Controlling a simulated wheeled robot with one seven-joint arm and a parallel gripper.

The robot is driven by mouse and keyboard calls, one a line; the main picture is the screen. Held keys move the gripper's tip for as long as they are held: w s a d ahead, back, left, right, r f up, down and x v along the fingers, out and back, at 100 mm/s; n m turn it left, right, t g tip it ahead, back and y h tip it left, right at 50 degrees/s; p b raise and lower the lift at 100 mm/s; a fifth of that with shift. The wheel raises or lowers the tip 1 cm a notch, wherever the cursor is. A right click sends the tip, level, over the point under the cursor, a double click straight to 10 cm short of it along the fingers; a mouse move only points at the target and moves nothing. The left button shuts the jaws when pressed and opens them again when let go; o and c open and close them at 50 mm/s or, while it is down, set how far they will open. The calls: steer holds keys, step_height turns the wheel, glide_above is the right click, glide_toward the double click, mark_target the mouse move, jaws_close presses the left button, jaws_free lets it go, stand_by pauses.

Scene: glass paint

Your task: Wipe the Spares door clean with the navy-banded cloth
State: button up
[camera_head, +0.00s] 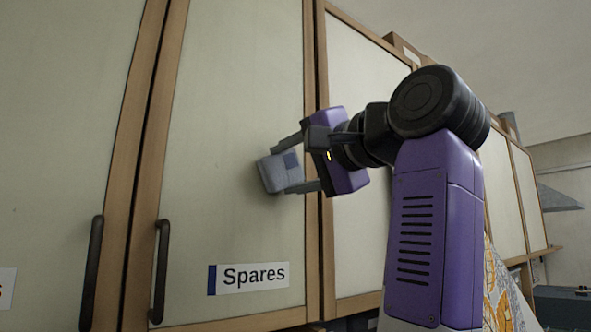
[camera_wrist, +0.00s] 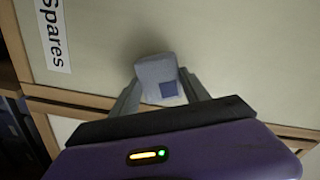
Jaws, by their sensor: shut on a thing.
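The Spares door (camera_head: 225,120) is a pale panel in a wood frame, with a dark handle at its lower left and a white "Spares" label (camera_head: 249,278) with a navy end near its bottom. My gripper (camera_head: 295,165) is shut on a folded grey-blue cloth (camera_head: 272,175) with a navy patch. The cloth is at the right part of the door, above and right of the label; it looks against or very close to the panel. In the wrist view the cloth (camera_wrist: 157,72) sits between the two fingers, with the label (camera_wrist: 52,35) at upper left. I see no clear paint mark on the door.
Another pale cabinet door (camera_head: 60,120) with a dark handle (camera_head: 91,272) is at the left. More doors (camera_head: 365,75) run on to the right behind my arm. Dark handle (camera_head: 160,270) juts from the Spares door. A patterned orange-and-white thing (camera_head: 503,285) shows at lower right.

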steer(key=shift+s+a+b, duration=0.15)
steer(key=shift+s+a, duration=0.7)
steer(key=shift+a, duration=0.4)
steer(key=shift+s+a+b, duration=0.1)
steer(key=shift+s+a, duration=0.75)
steer(key=shift+a, duration=0.45)
steer(key=shift+s+a+b, duration=0.15)
steer(key=shift+s+a, duration=0.7)
steer(key=shift+a, duration=0.4)
steer(key=b+v, duration=0.2)
steer(key=v, duration=0.4)
steer(key=shift+d, duration=0.15)
steer(key=shift+b+v, duration=0.5)
steer(key=shift+v, duration=0.95)
